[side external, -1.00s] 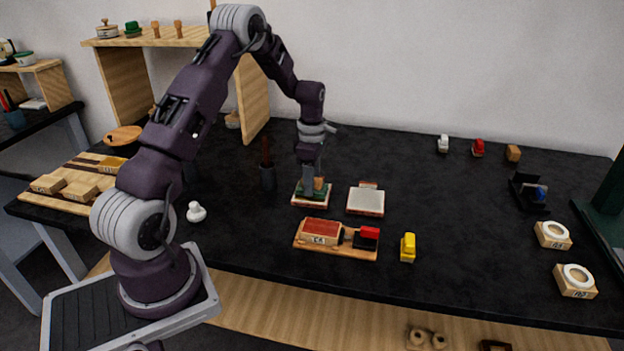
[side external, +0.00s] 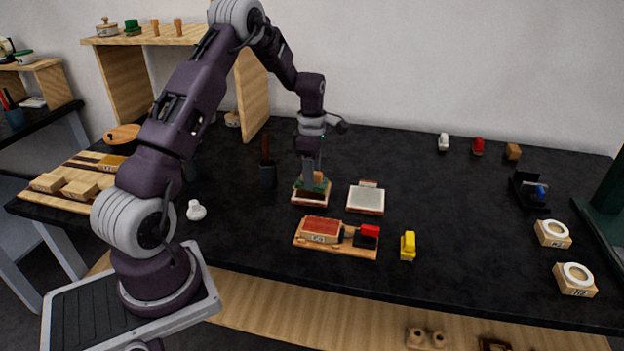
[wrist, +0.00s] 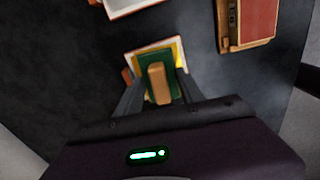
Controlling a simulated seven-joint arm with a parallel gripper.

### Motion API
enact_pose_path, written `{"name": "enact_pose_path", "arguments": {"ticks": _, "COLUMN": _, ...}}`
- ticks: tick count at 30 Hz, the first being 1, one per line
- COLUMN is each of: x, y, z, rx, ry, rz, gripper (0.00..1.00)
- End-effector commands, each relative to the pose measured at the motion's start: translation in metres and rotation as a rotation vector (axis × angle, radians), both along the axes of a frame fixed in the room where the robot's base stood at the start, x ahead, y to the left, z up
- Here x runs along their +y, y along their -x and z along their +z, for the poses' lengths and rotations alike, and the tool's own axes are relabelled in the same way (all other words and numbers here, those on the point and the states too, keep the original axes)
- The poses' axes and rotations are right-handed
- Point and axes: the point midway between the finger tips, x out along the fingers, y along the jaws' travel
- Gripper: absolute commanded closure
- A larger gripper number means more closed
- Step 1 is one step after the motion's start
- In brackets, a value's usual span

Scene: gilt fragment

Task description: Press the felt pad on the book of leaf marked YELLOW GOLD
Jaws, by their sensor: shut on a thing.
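My gripper (side external: 313,181) is shut on the wooden handle (wrist: 158,83) of the green felt pad (wrist: 147,63). The pad also shows in the side view (side external: 322,185), over the left of two books. That book (side external: 310,200) has a pale rim and a dark reddish front strip in the side view; yellow and white edges (wrist: 180,52) show around the pad in the wrist view. Whether the pad touches it I cannot tell. The second book (side external: 365,201), with a pale grey top, lies just to the right. I cannot read a marking on either book.
A wooden board with a red block (side external: 321,229) and a red-and-black piece (side external: 367,236) lies in front. A yellow piece (side external: 408,246) stands right of it. A dark holder (side external: 267,174) stands left of the books.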

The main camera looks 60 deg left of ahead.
Motion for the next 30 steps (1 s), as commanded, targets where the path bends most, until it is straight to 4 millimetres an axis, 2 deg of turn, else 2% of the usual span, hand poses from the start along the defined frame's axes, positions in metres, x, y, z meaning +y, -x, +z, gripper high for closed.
{"name": "enact_pose_path", "arguments": {"ticks": 9, "x": 0.000, "y": -0.001, "z": 0.034, "rx": -0.002, "ry": -0.002, "rz": -0.001, "gripper": 0.87}}
{"name": "enact_pose_path", "arguments": {"ticks": 15, "x": 0.000, "y": 0.000, "z": 0.050, "rx": -0.002, "ry": -0.001, "rz": 0.000, "gripper": 0.87}}
{"name": "enact_pose_path", "arguments": {"ticks": 30, "x": 0.000, "y": 0.000, "z": 0.051, "rx": -0.001, "ry": 0.001, "rz": -0.001, "gripper": 0.87}}
